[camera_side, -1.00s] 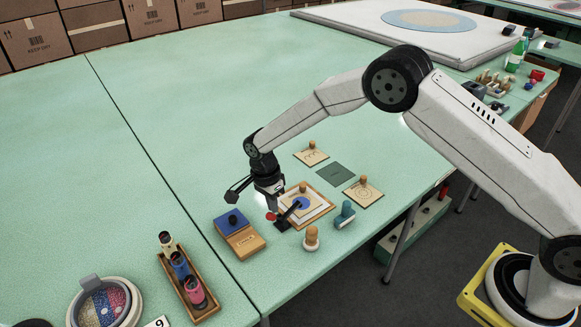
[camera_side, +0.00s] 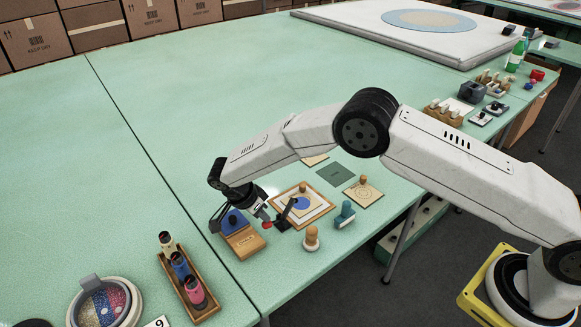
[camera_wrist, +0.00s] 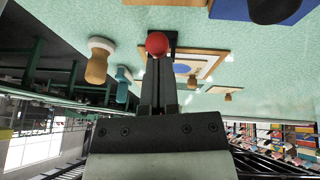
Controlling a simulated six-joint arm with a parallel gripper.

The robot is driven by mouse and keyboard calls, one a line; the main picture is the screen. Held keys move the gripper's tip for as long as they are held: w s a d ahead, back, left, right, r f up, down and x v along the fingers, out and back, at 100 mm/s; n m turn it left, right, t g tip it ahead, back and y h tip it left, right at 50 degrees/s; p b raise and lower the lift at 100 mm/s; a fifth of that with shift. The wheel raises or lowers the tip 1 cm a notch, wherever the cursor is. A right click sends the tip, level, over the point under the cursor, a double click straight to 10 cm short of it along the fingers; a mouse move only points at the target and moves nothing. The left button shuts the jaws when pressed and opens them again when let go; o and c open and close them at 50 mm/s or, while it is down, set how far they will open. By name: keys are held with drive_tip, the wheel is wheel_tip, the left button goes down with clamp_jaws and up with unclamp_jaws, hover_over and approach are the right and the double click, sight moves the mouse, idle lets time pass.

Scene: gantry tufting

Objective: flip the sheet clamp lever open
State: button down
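The sheet clamp is black, with a red ball knob (camera_side: 267,224) on its lever, beside the wood-framed sheet (camera_side: 318,212) in the side view. A black arm of the clamp (camera_side: 289,209) stands tilted up over the frame's near left edge. My gripper (camera_side: 263,215) reaches in from the left, steeply tilted, with its tips at the knob. In the wrist view the fingers (camera_wrist: 158,68) are close together, and the red knob (camera_wrist: 157,43) lies right at their tips. I cannot tell whether they touch it. The clamp base is partly hidden behind the fingers.
A wooden block with a blue pad (camera_side: 243,241) lies close left of the clamp, partly under my gripper. A rack of spools (camera_side: 188,277) stands front left. The far-left table is clear.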

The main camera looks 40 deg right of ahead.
idle(0.4)
drive_tip(key=shift+w+d+r, duration=0.15)
drive_tip(key=shift+d+r, duration=0.05)
drive_tip(key=shift+r, duration=0.6)
drive_tip(key=v, duration=1.1)
drive_tip(key=shift+d+r, duration=0.2)
drive_tip(key=shift+r, duration=0.3)
drive_tip(key=shift+d, duration=0.1)
drive_tip(key=s+d+r+n+t+y, duration=0.1)
drive_tip(key=s+d+r+n+y, duration=0.25)
drive_tip(key=s+d+n, duration=0.5)
drive_tip(key=s+d+n+t+y, duration=0.1)
drive_tip(key=s+d+n+t, duration=0.2)
drive_tip(key=s+d+n, duration=0.5)
drive_tip(key=s+d, duration=0.3)
drive_tip(key=s, duration=0.5)
drive_tip(key=shift+s+f, duration=0.3)
